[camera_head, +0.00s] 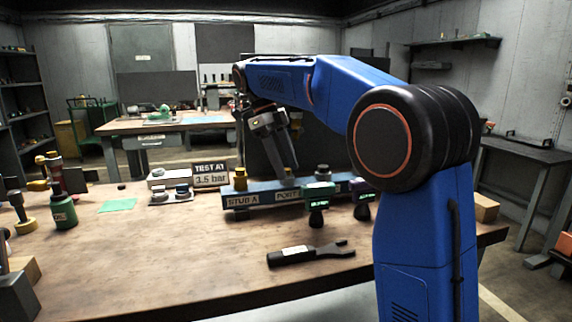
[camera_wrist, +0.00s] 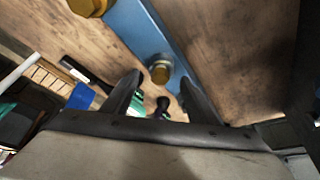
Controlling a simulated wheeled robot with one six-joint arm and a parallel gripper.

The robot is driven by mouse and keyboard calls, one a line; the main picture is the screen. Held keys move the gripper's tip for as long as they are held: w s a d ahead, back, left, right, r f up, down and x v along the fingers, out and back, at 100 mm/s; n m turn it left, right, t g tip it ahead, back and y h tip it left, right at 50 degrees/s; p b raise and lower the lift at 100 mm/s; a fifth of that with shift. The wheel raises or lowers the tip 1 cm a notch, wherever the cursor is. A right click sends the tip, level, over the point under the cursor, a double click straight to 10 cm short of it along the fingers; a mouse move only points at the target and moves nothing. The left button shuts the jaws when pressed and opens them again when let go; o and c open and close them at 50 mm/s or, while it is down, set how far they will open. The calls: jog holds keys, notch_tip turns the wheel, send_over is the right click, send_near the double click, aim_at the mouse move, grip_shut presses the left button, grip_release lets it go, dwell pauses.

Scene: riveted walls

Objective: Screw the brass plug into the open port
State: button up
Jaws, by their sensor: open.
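A blue manifold bar (camera_head: 264,196) lies across the bench, with labels reading STUB A and PORT. A brass fitting (camera_head: 240,179) stands on its STUB A end; a brass hex also shows at the top of the wrist view (camera_wrist: 88,5). A round grey fitting with a brass-coloured centre (camera_wrist: 160,70) sits on the bar ahead of my fingers in the wrist view. I cannot tell whether it is the open port or holds the plug. My gripper (camera_head: 290,172) points down over the bar, open, with nothing visible between its fingers (camera_wrist: 161,88).
A dark wrench (camera_head: 310,252) lies in front of the bar. A tray of fittings (camera_head: 170,194), a test sign (camera_head: 210,175) and a green bottle (camera_head: 64,213) stand left.

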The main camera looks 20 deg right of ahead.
jog(key=n, duration=0.2)
jog(key=n+t, duration=0.1)
jog(key=n, duration=0.1)
jog(key=shift+s+n+t+h, duration=0.15)
jog(key=shift+n+t+h, duration=0.15)
jog(key=shift+h, duration=0.1)
jog(key=n+t, duration=0.1)
jog(key=n, duration=0.2)
jog(key=n+t, duration=0.1)
jog(key=n, duration=0.3)
jog(key=shift+s+t, duration=0.15)
jog(key=shift+t, duration=0.25)
jog(key=shift+n+t, duration=0.4)
jog(key=shift+n, duration=0.9)
jog(key=shift+d+n+y, duration=0.1)
jog(key=shift+n+y, duration=0.2)
jog(key=shift+n, duration=0.5)
jog(key=n+t, duration=0.1)
jog(key=n, duration=0.1)
jog(key=n+y, duration=0.1)
jog(key=n, duration=0.2)
jog(key=shift+d+t+y, duration=0.15)
jog(key=shift+t+y, duration=0.15)
jog(key=shift+t, duration=0.1)
jog(key=shift+n+y, duration=1)
jog(key=shift+n, duration=1.7)
